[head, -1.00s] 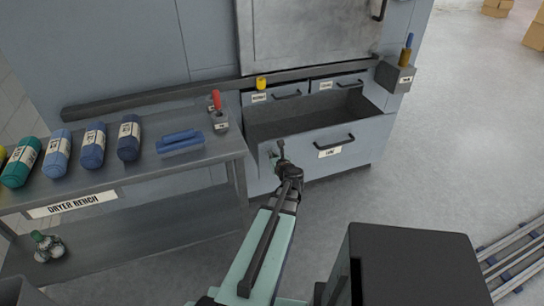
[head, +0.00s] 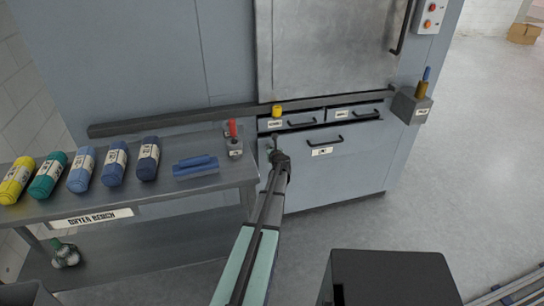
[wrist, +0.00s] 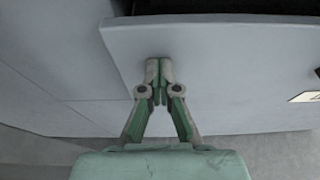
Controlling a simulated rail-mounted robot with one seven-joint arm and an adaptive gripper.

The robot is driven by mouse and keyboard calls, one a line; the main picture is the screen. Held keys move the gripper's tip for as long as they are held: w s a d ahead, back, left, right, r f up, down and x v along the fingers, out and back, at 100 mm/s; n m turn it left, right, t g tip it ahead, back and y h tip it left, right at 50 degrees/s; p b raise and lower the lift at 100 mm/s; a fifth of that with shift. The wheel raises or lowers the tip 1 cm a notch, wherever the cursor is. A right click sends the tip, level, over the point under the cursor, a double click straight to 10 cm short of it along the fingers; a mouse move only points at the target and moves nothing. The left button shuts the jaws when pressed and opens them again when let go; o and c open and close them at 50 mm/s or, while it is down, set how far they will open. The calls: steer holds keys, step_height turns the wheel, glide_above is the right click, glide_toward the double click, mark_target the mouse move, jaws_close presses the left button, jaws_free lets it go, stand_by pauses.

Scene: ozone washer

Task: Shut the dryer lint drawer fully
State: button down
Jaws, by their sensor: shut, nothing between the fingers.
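The lint drawer (head: 340,172) is the wide grey front low on the dryer, with a black handle (head: 326,141) and a white label (head: 322,152). In the head view its front looks close to the cabinet and its inside is not visible. In the wrist view the drawer front (wrist: 235,75) shows a dark gap behind its top edge, so it does not look flush there. My gripper (wrist: 158,68) is shut and empty, its fingertips at the left part of the drawer front; contact is hard to tell. It also shows in the head view (head: 274,150).
Two small drawers (head: 318,119) sit above, under a dark rail (head: 180,120) with a yellow knob (head: 277,111). The dryer bench (head: 215,185) with several rolls stands left. A grey holder (head: 411,106) sticks out at right.

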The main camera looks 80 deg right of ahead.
steer(key=shift+w+d, duration=0.2)
steer(key=shift+d, duration=0.4)
steer(key=shift+w+d, duration=0.15)
steer(key=shift+d, duration=0.4)
steer(key=shift+d+r, duration=0.1)
steer(key=shift+r, duration=0.05)
